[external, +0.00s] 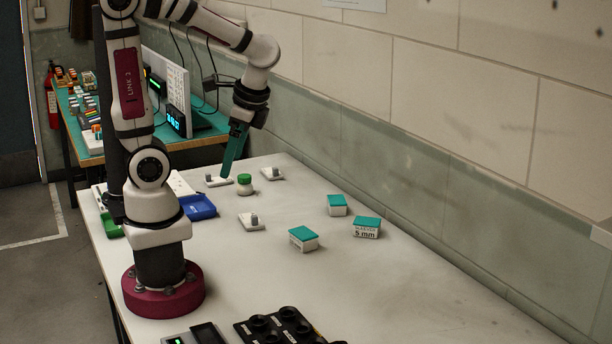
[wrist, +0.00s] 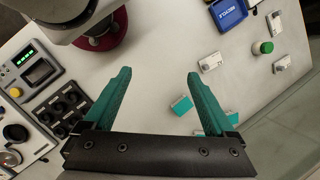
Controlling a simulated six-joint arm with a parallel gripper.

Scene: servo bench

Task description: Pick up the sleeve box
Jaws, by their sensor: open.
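Three small white boxes with teal lids stand on the bench in the external view. The front right one, the sleeve box (external: 367,229), reads "SLEEVES 5 mm". Another teal-lidded box (external: 337,205) is behind it, and a third (external: 303,239) is to its left; their labels are not readable. In the wrist view a teal-lidded box (wrist: 181,104) shows between my fingers, and others are partly hidden by the right finger; I cannot tell which is which. My gripper (external: 228,174) is open and empty, pointing down, left of and apart from the boxes; its teal fingers (wrist: 158,73) are spread.
A green-capped jar (external: 244,186) and white mounts (external: 251,222) stand near my gripper. A blue tray (external: 199,208) is by my base. A black rack (external: 272,327) is at the front edge. The wall runs along the far side; the bench right of the boxes is clear.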

